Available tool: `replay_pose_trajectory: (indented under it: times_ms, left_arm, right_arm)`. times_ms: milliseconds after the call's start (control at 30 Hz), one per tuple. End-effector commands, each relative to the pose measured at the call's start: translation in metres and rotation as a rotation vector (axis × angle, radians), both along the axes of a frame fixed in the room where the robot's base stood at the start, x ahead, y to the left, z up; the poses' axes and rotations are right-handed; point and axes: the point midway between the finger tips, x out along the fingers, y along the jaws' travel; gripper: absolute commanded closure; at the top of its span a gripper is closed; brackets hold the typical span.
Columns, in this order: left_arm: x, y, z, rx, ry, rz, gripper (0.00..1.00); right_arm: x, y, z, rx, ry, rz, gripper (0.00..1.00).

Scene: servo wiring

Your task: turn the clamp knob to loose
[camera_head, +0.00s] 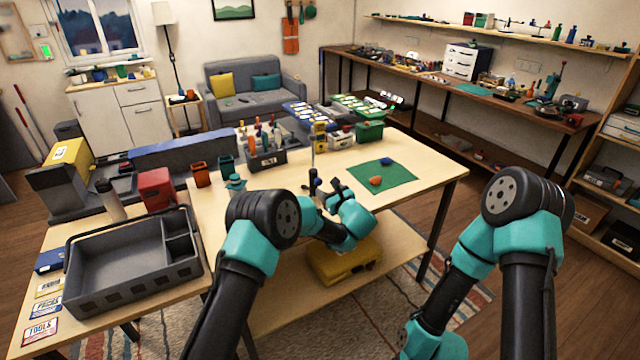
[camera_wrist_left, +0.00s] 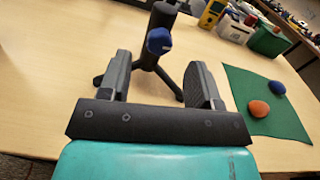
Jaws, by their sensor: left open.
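The clamp knob is a small blue knob (camera_wrist_left: 158,41) on a dark upright post (camera_wrist_left: 163,18) with splayed feet on the table. In the head view the knob (camera_head: 316,183) shows small, low on the thin stand post (camera_head: 314,150). My left gripper (camera_head: 324,190) is open beside the stand. In the left wrist view its two fingers (camera_wrist_left: 159,68) are spread, with the knob just beyond and between their tips; I see no contact. My right arm shows at the right of the head view, but its gripper is out of frame.
A green mat (camera_head: 398,177) with an orange and a blue lump lies right of the stand. Behind are a tool bin (camera_head: 265,160), a yellow device (camera_head: 319,135) and a green box (camera_head: 369,131). A grey tray (camera_head: 130,265) stands at left.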

Motion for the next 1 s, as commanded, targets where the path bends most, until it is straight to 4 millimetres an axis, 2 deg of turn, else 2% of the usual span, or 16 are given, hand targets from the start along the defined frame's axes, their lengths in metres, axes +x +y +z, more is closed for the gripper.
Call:
replay_pose_trajectory:
  times_ms: [100, 300, 467, 733, 1000]
  left_arm:
    - [0.018, 0.011, -0.001, 0.0, -0.001, 0.002, 0.42]
    - [0.04, 0.024, 0.0, 0.0, -0.001, 0.002, 0.42]
    - [0.047, 0.027, 0.0, 0.0, 0.0, -0.001, 0.42]
    - [0.047, 0.028, 0.0, 0.001, 0.0, -0.001, 0.42]
    - [0.047, 0.028, 0.0, 0.0, 0.0, 0.0, 0.68]
  right_arm:
    - [0.0, 0.0, 0.0, 0.0, 0.0, 0.0, 0.24]
    - [0.0, 0.0, 0.0, 0.0, 0.0, 0.0, 0.24]
    - [0.0, 0.0, 0.0, 0.0, 0.0, 0.0, 0.24]
    - [0.0, 0.0, 0.0, 0.0, 0.0, 0.0, 0.24]
    - [0.0, 0.0, 0.0, 0.0, 0.0, 0.0, 0.24]
